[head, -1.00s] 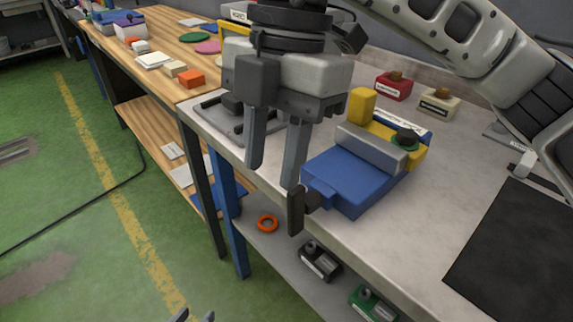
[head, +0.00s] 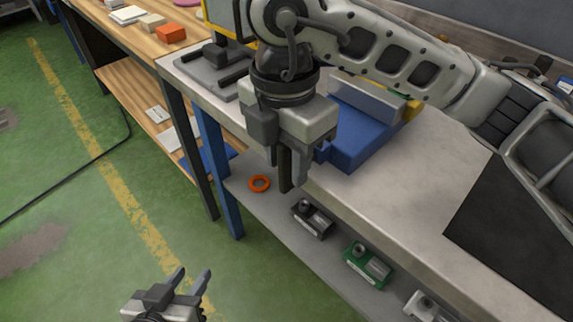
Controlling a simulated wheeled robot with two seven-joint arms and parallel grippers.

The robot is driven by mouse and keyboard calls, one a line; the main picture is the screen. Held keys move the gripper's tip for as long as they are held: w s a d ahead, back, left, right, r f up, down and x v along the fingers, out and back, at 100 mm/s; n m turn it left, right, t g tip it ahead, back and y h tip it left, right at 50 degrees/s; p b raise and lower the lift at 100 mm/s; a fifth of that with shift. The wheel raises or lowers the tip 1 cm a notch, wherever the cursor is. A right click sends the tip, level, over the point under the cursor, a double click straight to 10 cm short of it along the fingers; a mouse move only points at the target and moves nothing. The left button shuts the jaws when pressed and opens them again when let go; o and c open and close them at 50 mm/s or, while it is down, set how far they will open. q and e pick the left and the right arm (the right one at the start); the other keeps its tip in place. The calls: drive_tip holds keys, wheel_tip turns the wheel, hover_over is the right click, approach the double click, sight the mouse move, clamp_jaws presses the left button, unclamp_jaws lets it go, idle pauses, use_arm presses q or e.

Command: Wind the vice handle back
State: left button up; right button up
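The blue vice (head: 365,136) with a grey jaw stands at the front edge of the grey worktop, partly hidden behind my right arm. Its dark handle (head: 286,174) hangs beyond the edge. My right gripper (head: 288,172) points down over the handle, its fingers around or just beside it. I cannot tell whether they press on it. My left gripper (head: 194,272) is low at the bottom of the head view, open and empty, far from the vice.
An orange ring (head: 259,184), a dark device (head: 312,218) and a green device (head: 367,265) sit on the shelf below. A black mat (head: 515,235) lies on the worktop at right. Green floor (head: 90,220) is clear at left.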

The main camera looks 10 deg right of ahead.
use_arm(q)
drive_tip(key=shift+r, duration=0.15)
use_arm(e)
drive_tip(key=shift+f, duration=0.8)
clamp_jaws()
use_arm(q)
drive_tip(key=shift+r+p, duration=0.1)
drive_tip(key=shift+p, duration=0.2)
use_arm(e)
drive_tip(key=shift+r, duration=0.15)
